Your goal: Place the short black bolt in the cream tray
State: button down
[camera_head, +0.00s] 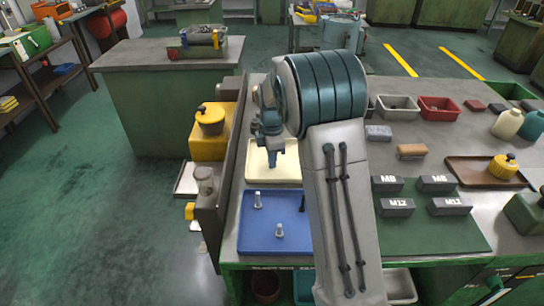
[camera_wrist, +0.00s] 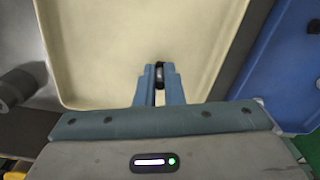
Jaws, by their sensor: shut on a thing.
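My gripper (camera_head: 273,160) is over the cream tray (camera_head: 254,168). In the wrist view its two fingers (camera_wrist: 159,82) are shut on the short black bolt (camera_wrist: 159,70), a small dark piece with a grey shine. Only its upper part shows between the fingertips. The cream tray (camera_wrist: 95,45) fills the middle of the wrist view, and its visible floor is bare. I cannot tell whether the bolt touches the tray floor.
The blue tray (camera_head: 255,240) lies just in front, with silver bolts (camera_head: 279,230) and another dark bolt (camera_head: 302,203) standing in it. A yellow container (camera_head: 208,135) stands left of the cream tray. Labelled grey blocks (camera_head: 396,207) sit to the right.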

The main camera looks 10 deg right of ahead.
jog(key=shift+f, duration=0.15)
jog(key=c, duration=1.5)
grip_release()
jog(key=shift+c, duration=0.2)
notch_tip(320, 180, up, 12)
jog(key=s+d+r+m+t, duration=0.1)
jog(key=s+r+m, duration=0.1)
jog(key=s+m, duration=0.4)
jog(key=s+d+r+m, duration=0.1)
jog(key=s+r+m, duration=0.15)
jog(key=s, duration=0.55)
jog(key=s+f+m+t, duration=0.1)
jog(key=s+f+m, duration=0.2)
jog(key=s+m, duration=0.2)
jog(key=s+f+m+t, duration=0.1)
jog(key=s+m, duration=0.4)
jog(key=s, duration=0.6)
jog(key=shift+d+f+b, duration=0.2)
jog(key=shift+f+b, duration=0.2)
jog(key=shift+f, duration=0.5)
